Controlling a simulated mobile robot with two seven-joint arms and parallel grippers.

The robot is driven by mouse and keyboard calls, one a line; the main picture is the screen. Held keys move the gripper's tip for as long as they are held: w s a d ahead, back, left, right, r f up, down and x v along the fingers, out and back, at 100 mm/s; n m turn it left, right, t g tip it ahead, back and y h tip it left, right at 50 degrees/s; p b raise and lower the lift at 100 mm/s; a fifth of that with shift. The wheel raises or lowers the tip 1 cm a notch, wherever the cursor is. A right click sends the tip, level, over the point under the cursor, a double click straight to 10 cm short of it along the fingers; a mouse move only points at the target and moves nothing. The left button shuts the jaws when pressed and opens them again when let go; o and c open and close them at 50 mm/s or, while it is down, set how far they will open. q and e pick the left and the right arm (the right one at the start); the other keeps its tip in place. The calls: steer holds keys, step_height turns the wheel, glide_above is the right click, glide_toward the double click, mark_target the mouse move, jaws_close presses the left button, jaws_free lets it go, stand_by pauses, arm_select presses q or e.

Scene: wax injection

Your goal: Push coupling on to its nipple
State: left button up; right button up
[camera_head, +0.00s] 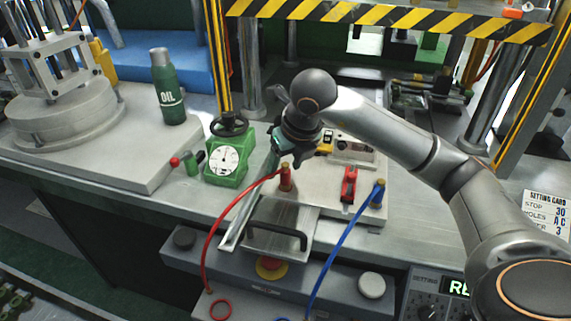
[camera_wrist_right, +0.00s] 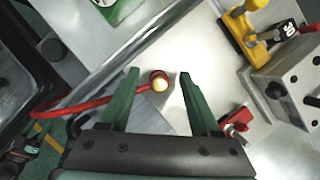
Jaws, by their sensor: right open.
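A brass-topped red coupling (camera_head: 285,178) stands upright on the metal plate, at the end of a red hose (camera_head: 222,222). A second coupling (camera_head: 377,193), blue with a brass top, stands to the right on a blue hose (camera_head: 340,250). My right gripper (camera_head: 287,152) is just above and behind the red coupling in the head view. In the right wrist view my right gripper (camera_wrist_right: 160,76) is open. The red coupling (camera_wrist_right: 160,82) shows between its green fingers, apart from both. No nipple can be made out; the area under the couplings is hidden. My left gripper is not in view.
A red toggle part (camera_head: 348,185) stands between the couplings. A black handle (camera_head: 277,234) and an emergency button (camera_head: 271,268) lie in front. A green dial gauge (camera_head: 224,160) and an oil bottle (camera_head: 168,90) stand left. A striped guard frame (camera_head: 390,18) stands behind.

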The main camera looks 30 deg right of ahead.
steer(key=shift+v, duration=0.95)
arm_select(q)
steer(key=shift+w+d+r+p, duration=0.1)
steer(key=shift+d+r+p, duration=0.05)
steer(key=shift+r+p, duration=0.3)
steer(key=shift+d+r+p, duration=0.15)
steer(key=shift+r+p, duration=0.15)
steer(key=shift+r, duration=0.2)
arm_select(e)
steer(key=v, duration=1)
steer(key=shift+r, duration=0.35)
steer(key=shift+s, duration=0.15)
